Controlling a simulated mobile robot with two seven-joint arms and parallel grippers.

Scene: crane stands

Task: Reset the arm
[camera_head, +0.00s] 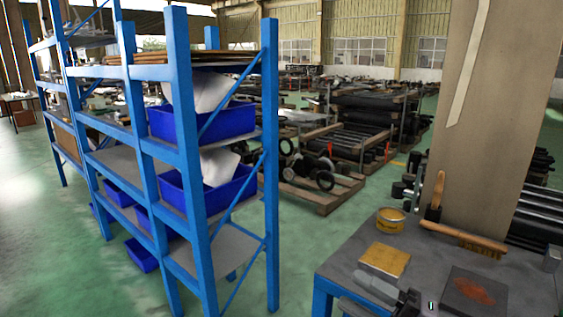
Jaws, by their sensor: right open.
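My right gripper (352,289) shows at the bottom edge, low in front of the blue-framed worktable. Its two grey fingers point left and stand apart, with nothing seen between them. Part of its dark body is cut off by the frame's lower edge. My left gripper is not in view. The worktable (335,266) has a dark grey top at the lower right. I cannot tell how high the gripper is over it.
On the worktable are a yellow tin (390,219), a yellowish block (384,260), a wooden brush (464,238) and a dark block with a reddish patch (474,292). A blue shelf rack (184,150) with blue bins stands left. Green floor (300,240) lies between.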

